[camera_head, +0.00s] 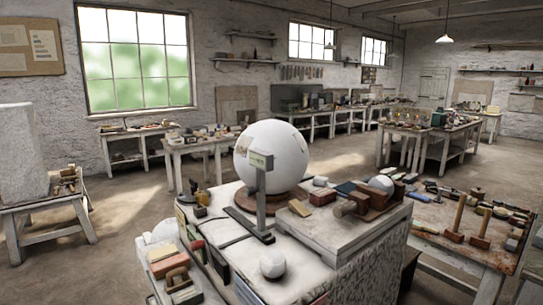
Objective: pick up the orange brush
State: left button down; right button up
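I cannot make out an orange brush for certain. An orange-brown block-like item (170,265) lies at the front left of the near worktop, among other small items. A reddish block (323,197) lies on the raised slab, right of the large sphere. Either is too small to tell as a brush. Neither of my grippers is in view.
A large white plaster sphere (272,155) sits on a round wooden base behind an upright grey stand (262,195). A small white sphere (272,263) lies at the worktop's front. A table (420,215) with mallets stands right. Open floor (120,215) lies left.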

aim_at(160, 270)
jog(key=k+z, duration=0.25)
jog(key=k+l+z, duration=0.25)
jog(key=k, duration=0.15)
jog(key=j+z, duration=0.15)
jog(key=z, duration=0.25)
jog(key=j+z, duration=0.15)
jog(key=z, duration=0.25)
jog(key=j+z, duration=0.2)
jog(key=z, duration=0.2)
jog(key=j, duration=2.2)
jog(key=i, duration=0.1)
